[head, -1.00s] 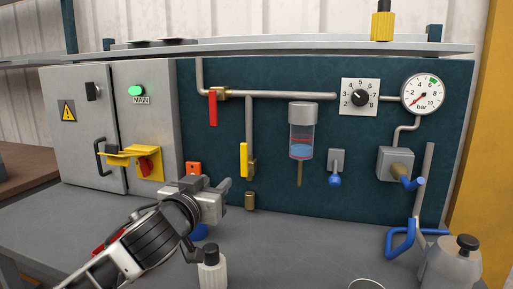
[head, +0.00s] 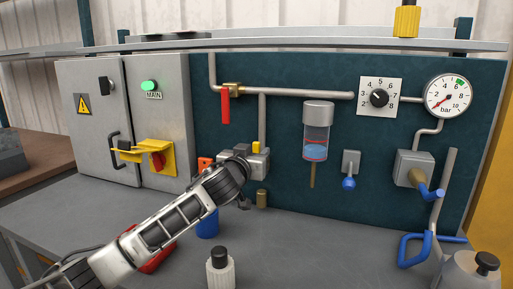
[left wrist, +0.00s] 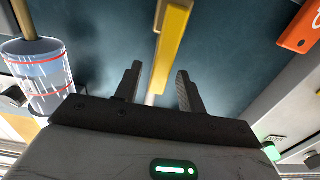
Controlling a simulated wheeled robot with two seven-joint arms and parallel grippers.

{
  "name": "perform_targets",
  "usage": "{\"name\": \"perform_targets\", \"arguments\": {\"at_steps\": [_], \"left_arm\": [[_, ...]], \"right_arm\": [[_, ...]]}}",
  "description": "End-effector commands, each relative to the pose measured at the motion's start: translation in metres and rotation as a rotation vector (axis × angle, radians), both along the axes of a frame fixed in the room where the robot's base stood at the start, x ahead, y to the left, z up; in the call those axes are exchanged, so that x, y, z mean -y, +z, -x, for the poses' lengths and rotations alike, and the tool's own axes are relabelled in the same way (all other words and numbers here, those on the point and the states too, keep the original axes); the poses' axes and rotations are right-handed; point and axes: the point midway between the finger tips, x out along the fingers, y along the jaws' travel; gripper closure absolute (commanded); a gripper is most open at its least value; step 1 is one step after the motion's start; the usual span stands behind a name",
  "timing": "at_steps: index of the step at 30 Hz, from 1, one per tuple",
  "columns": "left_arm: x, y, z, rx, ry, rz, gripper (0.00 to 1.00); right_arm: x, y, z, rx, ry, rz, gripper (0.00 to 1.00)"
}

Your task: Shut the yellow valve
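The yellow valve's handle (head: 256,147) is on the vertical pipe of the dark teal panel. Before my gripper covered it, the handle stood upright along the pipe; now only its upper end shows in the head view. My left gripper (head: 252,163) is in front of the valve, and its fingertips are hidden there. In the left wrist view the gripper (left wrist: 158,80) is open and empty, with the yellow handle (left wrist: 172,42) ahead, roughly in line with the finger gap. I see no contact. The valve's body is hidden. My right gripper is not in view.
A red valve handle (head: 225,107) hangs up and left of the yellow one. A filter bowl (head: 316,135) is to its right; an orange tag (head: 205,164) is left of my gripper. A white bottle (head: 220,270) stands on the bench (head: 310,235) below.

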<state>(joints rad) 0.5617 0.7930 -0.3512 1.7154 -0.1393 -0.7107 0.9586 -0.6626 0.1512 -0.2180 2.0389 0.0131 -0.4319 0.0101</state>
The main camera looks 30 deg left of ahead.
Motion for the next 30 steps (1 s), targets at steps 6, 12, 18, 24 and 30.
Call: {"name": "perform_targets", "arguments": {"at_steps": [6,12,18,24,30], "left_arm": [[-0.003,0.0,-0.015,0.001,0.0,-0.001,0.6],[-0.003,0.0,-0.016,0.0,-0.001,-0.001,0.6],[-0.003,0.0,-0.016,0.0,-0.001,-0.001,0.91],[-0.004,0.0,-0.016,0.0,0.0,-0.002,1.0],[-0.008,0.0,-0.023,-0.008,0.012,-0.031,1.0]], "right_arm": [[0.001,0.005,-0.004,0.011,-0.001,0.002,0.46],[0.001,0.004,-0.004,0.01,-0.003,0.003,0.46],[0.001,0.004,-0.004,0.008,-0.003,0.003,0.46],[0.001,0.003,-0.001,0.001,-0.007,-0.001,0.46],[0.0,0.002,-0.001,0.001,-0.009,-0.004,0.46]]}}
